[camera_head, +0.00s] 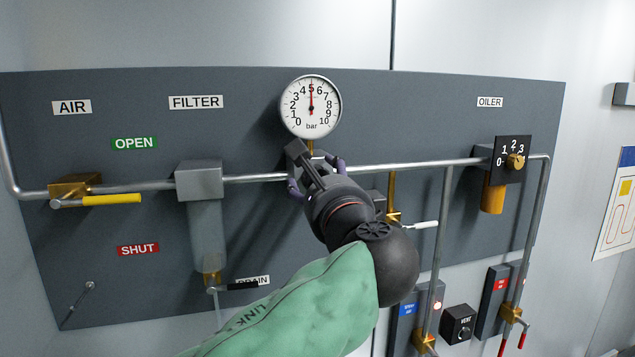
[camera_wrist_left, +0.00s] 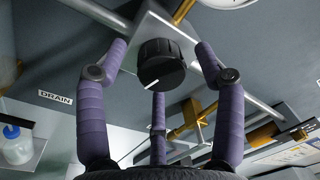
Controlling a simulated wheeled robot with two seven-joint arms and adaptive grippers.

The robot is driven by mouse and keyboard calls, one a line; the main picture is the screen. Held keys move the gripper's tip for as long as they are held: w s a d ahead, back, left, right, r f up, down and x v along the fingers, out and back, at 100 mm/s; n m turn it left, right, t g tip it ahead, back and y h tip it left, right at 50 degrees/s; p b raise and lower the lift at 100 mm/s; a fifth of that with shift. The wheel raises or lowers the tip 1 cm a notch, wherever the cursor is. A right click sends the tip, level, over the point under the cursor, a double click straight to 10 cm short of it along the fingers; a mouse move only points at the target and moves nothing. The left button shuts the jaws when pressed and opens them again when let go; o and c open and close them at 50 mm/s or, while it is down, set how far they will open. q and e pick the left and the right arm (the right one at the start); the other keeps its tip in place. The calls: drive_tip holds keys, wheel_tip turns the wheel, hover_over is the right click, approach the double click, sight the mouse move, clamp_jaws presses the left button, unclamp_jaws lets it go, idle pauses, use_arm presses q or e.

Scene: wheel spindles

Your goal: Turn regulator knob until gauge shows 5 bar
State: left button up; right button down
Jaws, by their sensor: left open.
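The round white gauge (camera_head: 311,107) reads in bar from 0 to 10. Its needle points straight up, at about 5. The regulator knob (camera_wrist_left: 161,64) is black with a white mark, on a grey regulator body (camera_wrist_left: 158,28) in the left wrist view. My left gripper (camera_head: 313,180) is in front of the regulator just below the gauge and hides the knob in the head view. In the wrist view its purple fingers (camera_wrist_left: 160,80) are open around the knob, with gaps on both sides; I see no contact. My right gripper is not in view.
A pipe (camera_head: 405,165) runs across the grey panel. Left are the yellow-handled air valve (camera_head: 110,200) and the filter (camera_head: 206,230). A white-handled valve (camera_head: 420,225) is close to the right of my gripper. The oiler dial (camera_head: 515,161) is farther right.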

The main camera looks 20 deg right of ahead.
use_arm(q)
drive_tip(key=s, duration=1.1)
drive_tip(key=shift+s+a+f, duration=0.15)
drive_tip(key=shift+s+a, duration=0.15)
drive_tip(key=shift+s, duration=0.05)
